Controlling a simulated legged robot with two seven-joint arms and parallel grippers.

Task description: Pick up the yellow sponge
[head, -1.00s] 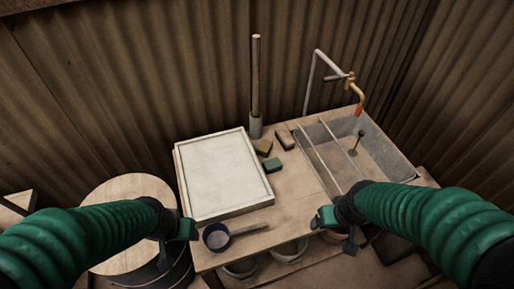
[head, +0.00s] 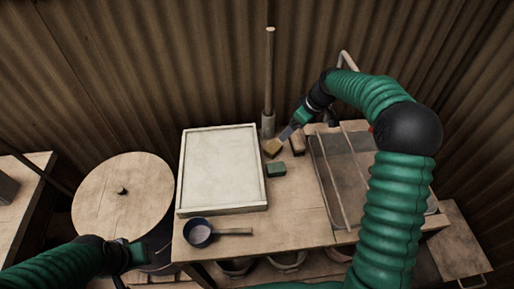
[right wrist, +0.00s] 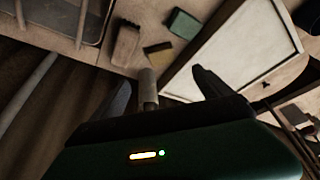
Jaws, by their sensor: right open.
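The small yellow sponge (head: 272,149) lies on the wooden table behind the green block, at the foot of an upright post. My right gripper (head: 287,133) is above and just behind it in the head view, its arm arching over from the right. In the right wrist view the yellow sponge (right wrist: 158,52) shows beyond the spread fingers of the right gripper (right wrist: 163,88), with nothing between them. My left gripper (head: 135,256) is low at the left, away from the sponge; its jaws are too small to read.
A green block (head: 276,170) and a brown block (head: 298,144) lie close to the sponge. The upright post (head: 269,75) stands just behind. A white framed panel (head: 222,170) is to the left, a sink (head: 345,160) to the right. A dark pan (head: 198,233) lies at the front.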

